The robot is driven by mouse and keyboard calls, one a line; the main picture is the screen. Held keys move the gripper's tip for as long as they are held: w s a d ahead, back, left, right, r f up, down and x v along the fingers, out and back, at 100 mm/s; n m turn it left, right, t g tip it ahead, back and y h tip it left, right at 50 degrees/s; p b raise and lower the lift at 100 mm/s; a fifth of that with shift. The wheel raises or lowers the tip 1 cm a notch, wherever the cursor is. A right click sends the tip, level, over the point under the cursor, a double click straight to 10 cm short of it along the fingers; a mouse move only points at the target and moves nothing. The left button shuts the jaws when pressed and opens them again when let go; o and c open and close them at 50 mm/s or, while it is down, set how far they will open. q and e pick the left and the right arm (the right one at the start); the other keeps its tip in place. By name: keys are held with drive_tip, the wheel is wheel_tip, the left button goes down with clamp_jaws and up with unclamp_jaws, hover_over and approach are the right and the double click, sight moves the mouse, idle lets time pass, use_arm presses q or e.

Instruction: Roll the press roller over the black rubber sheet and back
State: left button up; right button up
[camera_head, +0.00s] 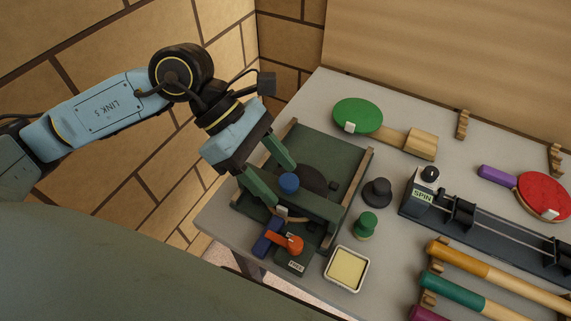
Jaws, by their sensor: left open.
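A press with a dark green bed (325,148) and wooden side rails stands at the table's left. A dark rounded sheet (313,176), seemingly the black rubber, lies on the bed, partly hidden by the knob and crossbar. My right gripper is out of view.
Paddles, a spin device (425,190) and coloured handles occupy the right side.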

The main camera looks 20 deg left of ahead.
sight(288, 180)
use_arm(q)
drive_tip(key=w+a+r+n+t+y+p, duration=0.2)
drive_tip(key=w+a+r+n+y, duration=0.1)
drive_tip(key=w+a+y, duration=0.15)
drive_tip(key=x, duration=1.2)
drive_tip(key=shift+f, duration=0.4)
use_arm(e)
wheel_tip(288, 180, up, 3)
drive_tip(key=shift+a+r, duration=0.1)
